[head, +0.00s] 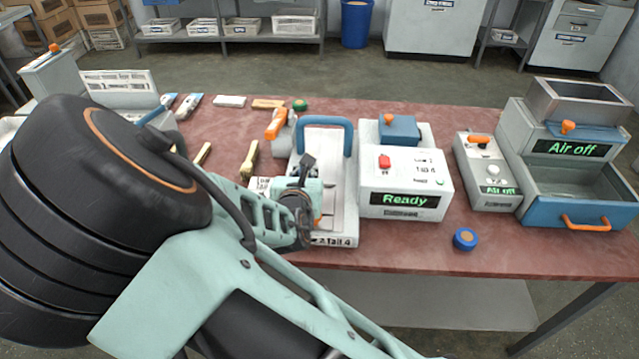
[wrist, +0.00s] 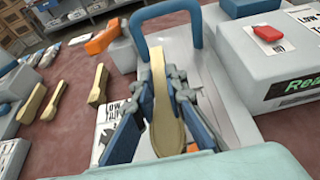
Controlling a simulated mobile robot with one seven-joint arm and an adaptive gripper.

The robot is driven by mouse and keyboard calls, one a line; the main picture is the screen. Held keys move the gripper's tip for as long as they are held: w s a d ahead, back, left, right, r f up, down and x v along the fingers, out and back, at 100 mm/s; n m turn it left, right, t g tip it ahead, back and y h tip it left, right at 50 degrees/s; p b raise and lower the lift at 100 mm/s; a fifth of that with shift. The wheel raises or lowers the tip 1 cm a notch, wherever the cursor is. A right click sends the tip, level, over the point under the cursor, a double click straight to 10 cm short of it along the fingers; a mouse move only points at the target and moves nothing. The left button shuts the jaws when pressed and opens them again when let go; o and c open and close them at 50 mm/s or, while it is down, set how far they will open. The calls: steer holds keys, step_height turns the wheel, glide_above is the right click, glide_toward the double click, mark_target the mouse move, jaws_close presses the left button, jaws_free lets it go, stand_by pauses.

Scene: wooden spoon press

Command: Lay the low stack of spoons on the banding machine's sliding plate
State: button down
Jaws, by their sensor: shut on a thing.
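My gripper (wrist: 158,125) is shut on a low stack of pale wooden spoons (wrist: 160,95). In the wrist view the stack lies lengthwise between the fingers, its bowl end nearest the camera and its handle pointing toward the blue arched handle (wrist: 170,20). The stack is over the pale plate (wrist: 215,75) of the banding machine; I cannot tell whether it touches it. In the head view my gripper (head: 308,205) is above the plate (head: 335,225), and my arm hides much of the held stack. The arched handle (head: 347,135) stands behind the gripper.
More spoons (head: 250,160) lie left of the plate, beside a printed card (wrist: 112,125). An orange lever (head: 277,124) stands behind left. The control box (head: 400,185) reading "Ready" is close on the right. A blue round object (head: 465,238) lies near the front edge.

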steer(key=w+d+f, duration=0.1)
steer(key=w+f, duration=0.1)
steer(key=w+d+f+b, duration=0.1)
steer(key=w+f, duration=0.1)
steer(key=w+d+f, duration=0.1)
steer(key=w+f, duration=0.1)
steer(key=shift+f+b, duration=0.35)
step_height(320, 180, down, 3)
steer(key=shift+a+f, duration=0.1)
steer(key=c, duration=2)
jaws_free()
steer(key=shift+o, duration=0.2)
steer(key=shift+r, duration=0.2)
steer(key=p+v, duration=0.1)
steer(key=v, duration=1.1)
